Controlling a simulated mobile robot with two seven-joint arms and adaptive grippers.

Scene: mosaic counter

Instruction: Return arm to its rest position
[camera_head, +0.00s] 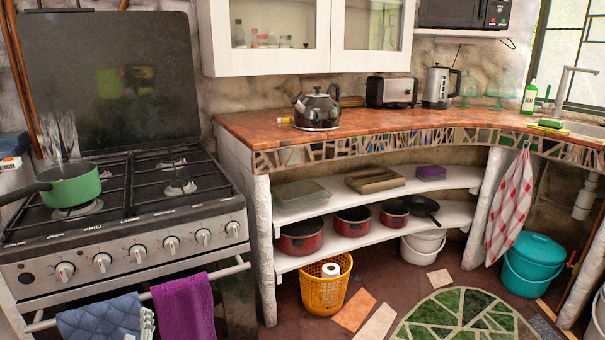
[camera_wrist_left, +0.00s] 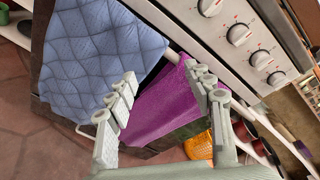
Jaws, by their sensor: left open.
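My left gripper (camera_head: 147,320) shows only in small part at the bottom left of the head view, in front of the oven's towels. In the left wrist view my left gripper (camera_wrist_left: 168,88) is open, its two grey-green fingers apart with nothing between them. Beyond the fingers hang a blue quilted towel (camera_wrist_left: 100,50) and a purple towel (camera_wrist_left: 155,105). I see no clear contact between the fingers and the towels. My right gripper is in neither view.
The stove (camera_head: 130,230) stands at the left with a green pot (camera_head: 72,184) on a burner. The counter (camera_head: 360,126) carries a kettle (camera_head: 317,110) and a toaster (camera_head: 391,91). An orange basket (camera_head: 325,289) stands on the floor right of the oven.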

